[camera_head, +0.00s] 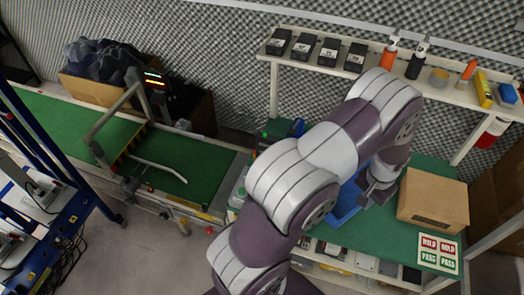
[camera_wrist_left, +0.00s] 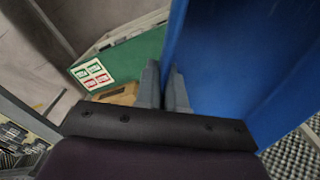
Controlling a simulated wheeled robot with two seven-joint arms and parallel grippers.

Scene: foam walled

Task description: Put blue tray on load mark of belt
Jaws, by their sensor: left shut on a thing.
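The blue tray (camera_head: 347,205) is at the green workbench, largely hidden behind my arm. I cannot tell whether it rests on the bench or is lifted. My left gripper (camera_head: 372,192) is at its right side. In the left wrist view the tray (camera_wrist_left: 230,60) fills the right side as a big blue wall, and my left gripper (camera_wrist_left: 166,85) is shut on its edge. The green belt (camera_head: 205,165) runs along the left. A pale curved strip (camera_head: 158,168) lies on it; I cannot make out a clear load mark. My right gripper is not in view.
A cardboard box (camera_head: 433,199) and a sign card (camera_head: 438,253) are on the bench right of the tray. A shelf (camera_head: 340,70) with bottles and black boxes stands behind. A scanner arch (camera_head: 110,125) spans the belt. A blue rack (camera_head: 45,215) stands at left.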

